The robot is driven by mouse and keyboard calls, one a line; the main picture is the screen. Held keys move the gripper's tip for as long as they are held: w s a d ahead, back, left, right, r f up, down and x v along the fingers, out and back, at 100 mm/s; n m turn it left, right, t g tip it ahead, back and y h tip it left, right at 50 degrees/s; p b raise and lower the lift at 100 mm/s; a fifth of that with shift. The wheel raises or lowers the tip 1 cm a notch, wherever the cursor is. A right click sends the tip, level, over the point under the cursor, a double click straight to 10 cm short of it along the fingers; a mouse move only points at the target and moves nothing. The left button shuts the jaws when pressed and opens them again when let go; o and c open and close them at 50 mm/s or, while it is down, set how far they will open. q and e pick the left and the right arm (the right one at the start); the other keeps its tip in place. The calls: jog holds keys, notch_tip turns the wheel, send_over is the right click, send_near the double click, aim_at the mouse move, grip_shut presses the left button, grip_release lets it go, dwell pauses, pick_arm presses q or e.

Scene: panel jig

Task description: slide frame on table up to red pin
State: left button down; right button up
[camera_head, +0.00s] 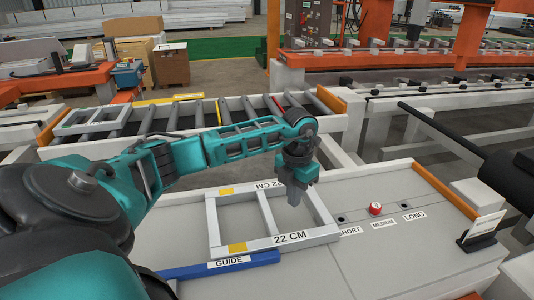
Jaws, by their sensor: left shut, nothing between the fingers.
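The pale grey frame (213,222) lies flat on the table (365,262). It has a middle bar, yellow patches and "22 CM" labels. The red pin (375,208) stands to the right of the frame, by the "MEDIUM" label, with a clear gap between them. My left gripper (293,203) points down and is shut and empty. In the picture its tips show in the frame's right opening, between the middle bar and the right bar. I cannot tell whether they touch the frame. My right gripper is not in view.
A blue guide (235,264) marked "GUIDE" lies along the frame's near side. Dark holes sit by the "SHORT" and "LONG" labels. A small sign (482,228) stands at the table's right. A roller conveyor (190,112) with another frame (88,121) is behind.

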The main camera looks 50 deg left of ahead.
pick_arm(q)
jog(key=shift+f+b, duration=1.2)
jog(key=shift+f, duration=0.8)
